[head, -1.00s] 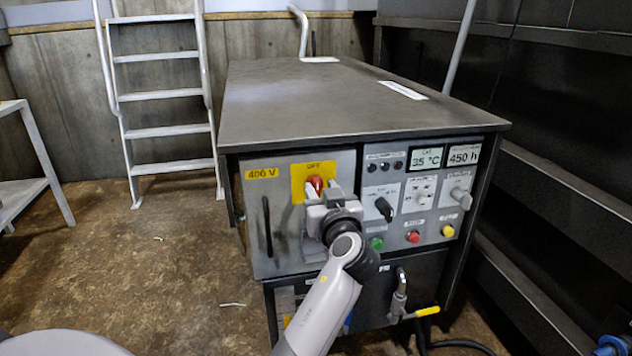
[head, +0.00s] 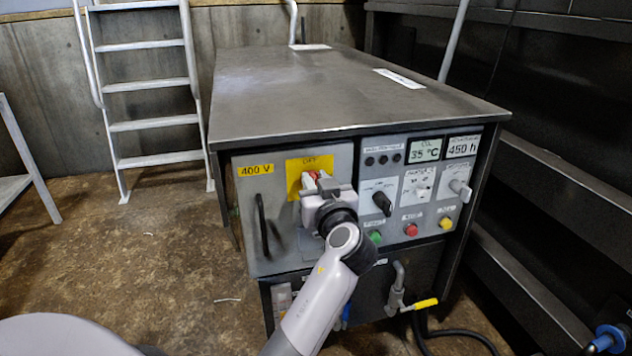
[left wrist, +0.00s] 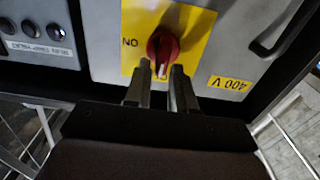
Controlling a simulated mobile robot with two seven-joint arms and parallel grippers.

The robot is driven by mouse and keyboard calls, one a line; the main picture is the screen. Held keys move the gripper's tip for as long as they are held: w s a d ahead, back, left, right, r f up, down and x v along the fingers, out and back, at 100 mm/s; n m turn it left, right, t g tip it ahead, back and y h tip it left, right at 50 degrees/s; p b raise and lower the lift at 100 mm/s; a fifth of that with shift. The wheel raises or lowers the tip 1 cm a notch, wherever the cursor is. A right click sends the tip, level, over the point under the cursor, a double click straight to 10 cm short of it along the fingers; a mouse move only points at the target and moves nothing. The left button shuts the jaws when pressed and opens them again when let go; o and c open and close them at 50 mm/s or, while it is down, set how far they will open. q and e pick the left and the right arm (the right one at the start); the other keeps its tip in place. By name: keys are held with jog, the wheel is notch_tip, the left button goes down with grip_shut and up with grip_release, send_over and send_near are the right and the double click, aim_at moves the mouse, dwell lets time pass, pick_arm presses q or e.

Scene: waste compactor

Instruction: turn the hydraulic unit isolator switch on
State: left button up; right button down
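The isolator switch is a red rotary knob (head: 310,177) on a yellow plate (head: 294,183) on the grey cabinet's front, beside a "400 V" label. The word OFF shows above the knob. In the left wrist view, which is upside down, the knob (left wrist: 163,45) has a pale mark on its grip bar, and ON shows on the plate beside it. My left gripper (head: 318,184) is at the knob and hides part of it. Its fingers (left wrist: 161,72) are apart, one on each side of the grip bar; contact cannot be told. My right gripper is not in view.
A black handle (head: 262,225) is left of the switch. A black selector (head: 382,203), several coloured buttons and displays are to its right. A pipe with a yellow lever (head: 425,303) is below. A ladder (head: 150,125) stands behind left; floor at left is mostly clear.

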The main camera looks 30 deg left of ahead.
pick_arm(q)
grip_shut()
